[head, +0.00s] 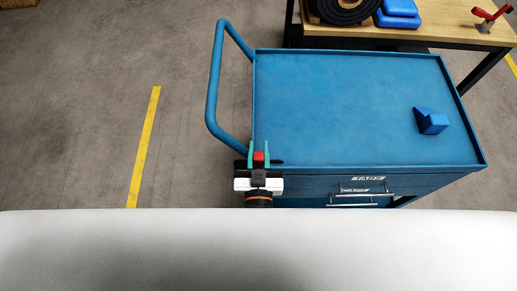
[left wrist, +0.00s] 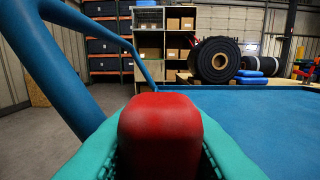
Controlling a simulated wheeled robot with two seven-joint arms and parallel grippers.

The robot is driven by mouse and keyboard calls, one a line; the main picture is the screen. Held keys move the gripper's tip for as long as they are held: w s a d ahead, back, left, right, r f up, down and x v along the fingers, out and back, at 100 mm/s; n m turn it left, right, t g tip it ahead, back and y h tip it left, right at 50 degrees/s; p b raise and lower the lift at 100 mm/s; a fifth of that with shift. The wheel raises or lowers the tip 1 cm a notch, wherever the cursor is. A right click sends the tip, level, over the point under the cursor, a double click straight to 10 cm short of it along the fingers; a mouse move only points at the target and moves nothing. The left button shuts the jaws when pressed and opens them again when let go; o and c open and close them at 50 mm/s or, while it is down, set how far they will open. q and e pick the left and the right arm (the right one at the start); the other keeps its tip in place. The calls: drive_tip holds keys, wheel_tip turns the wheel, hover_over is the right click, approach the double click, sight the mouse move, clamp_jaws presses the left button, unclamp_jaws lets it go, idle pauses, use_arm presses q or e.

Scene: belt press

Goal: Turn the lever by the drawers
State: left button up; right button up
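The lever's red grip (left wrist: 160,132) fills the lower middle of the left wrist view, between my two teal fingers. In the head view the red grip (head: 258,157) shows at the front left corner of the blue cart. My left gripper (head: 259,152) is there, with a finger against each side of the grip and no clear gap. The rest of the lever is hidden. The drawers (head: 365,188) with metal handles are in the cart's front, to the right of my left gripper. My right gripper is not in view.
A blue push handle (head: 213,90) rises at the cart's left end, close to my left gripper. A blue block (head: 431,121) lies on the right of the otherwise bare cart top (head: 340,100). A wooden workbench (head: 430,32) stands behind. Floor to the left is clear.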

use_arm(q)
clamp_jaws()
drive_tip(key=shift+a+n+p, duration=0.35)
drive_tip(key=shift+a+n, duration=0.35)
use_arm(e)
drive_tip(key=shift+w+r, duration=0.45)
use_arm(q)
drive_tip(key=o, duration=0.6)
unclamp_jaws()
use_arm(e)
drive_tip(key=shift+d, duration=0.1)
use_arm(q)
drive_tip(key=shift+o, duration=0.2)
drive_tip(key=shift+f, duration=0.1)
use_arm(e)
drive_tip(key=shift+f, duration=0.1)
